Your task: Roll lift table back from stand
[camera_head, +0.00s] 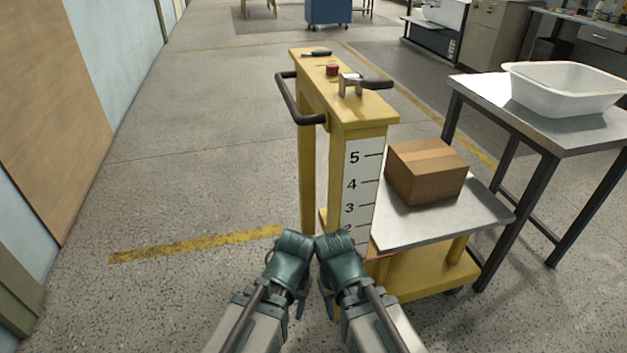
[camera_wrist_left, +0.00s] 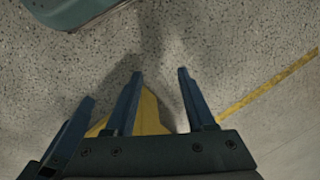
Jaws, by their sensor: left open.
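The yellow lift table (camera_head: 362,121) stands upright in the middle of the head view, with a black push handle (camera_head: 290,98) on its left side and a number scale (camera_head: 361,185) on its front. Its grey platform (camera_head: 480,212) carries a cardboard box (camera_head: 427,171). The stand (camera_head: 497,97), a metal-topped table on dark legs, is close on the right. My left gripper (camera_head: 293,247) is low in front of the lift table, below the handle and apart from it. In the left wrist view its fingers (camera_wrist_left: 160,92) are open and empty. My right gripper (camera_head: 337,245) is beside it; its jaws are hidden.
A white tub shell (camera_head: 566,88) sits on the stand. A red button (camera_head: 332,70) and a lever (camera_head: 351,83) are on the lift table's top. Open floor (camera_head: 200,180) lies to the left, up to a wall (camera_head: 110,60). A blue cabinet (camera_head: 328,12) stands far back.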

